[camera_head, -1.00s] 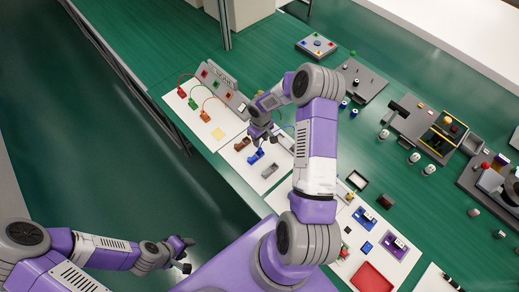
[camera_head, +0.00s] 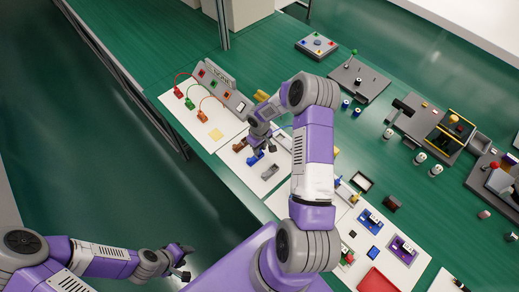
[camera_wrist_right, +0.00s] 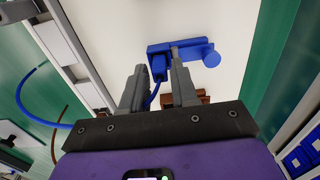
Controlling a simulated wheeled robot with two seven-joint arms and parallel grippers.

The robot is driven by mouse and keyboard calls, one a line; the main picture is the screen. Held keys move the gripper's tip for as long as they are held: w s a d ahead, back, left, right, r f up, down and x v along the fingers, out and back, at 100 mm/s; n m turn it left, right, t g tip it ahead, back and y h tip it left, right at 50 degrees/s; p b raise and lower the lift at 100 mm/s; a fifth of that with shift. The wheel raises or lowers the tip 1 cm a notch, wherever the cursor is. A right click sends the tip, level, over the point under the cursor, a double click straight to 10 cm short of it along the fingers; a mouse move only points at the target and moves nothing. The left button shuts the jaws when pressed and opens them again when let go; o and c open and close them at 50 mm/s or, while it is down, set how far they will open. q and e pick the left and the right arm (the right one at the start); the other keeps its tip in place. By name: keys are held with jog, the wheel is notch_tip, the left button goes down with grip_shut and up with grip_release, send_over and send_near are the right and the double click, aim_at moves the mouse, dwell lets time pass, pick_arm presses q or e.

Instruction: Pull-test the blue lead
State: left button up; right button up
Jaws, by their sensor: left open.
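A blue plug (camera_wrist_right: 158,64) with a blue lead is on the white sheet. In the right wrist view it lies between my right gripper's fingertips (camera_wrist_right: 159,75), beside a blue clamp-like part (camera_wrist_right: 194,50) with a round knob. The lead runs back from the plug between the fingers. My right gripper looks open, with narrow gaps beside the plug. In the head view the right gripper (camera_head: 263,147) is low over the sheet, at the blue part (camera_head: 255,157), and partly hides it. My left gripper (camera_head: 186,262) is open and empty, off the table's near side.
A brown part (camera_head: 240,145) sits beside the blue one. A grey panel (camera_head: 222,88) with red and green leads stands behind. A small grey block (camera_head: 270,171) lies on the sheet nearby. A red tray (camera_head: 378,280) is at the near right.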

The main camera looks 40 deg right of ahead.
grip_shut()
jog(key=shift+r+b, duration=0.25)
jog(key=shift+b, duration=0.35)
dwell(5.6)
jog(key=shift+f+b, duration=0.25)
jog(key=shift+b, duration=0.1)
dwell(0.6)
jog(key=shift+o, duration=1.8)
grip_release()
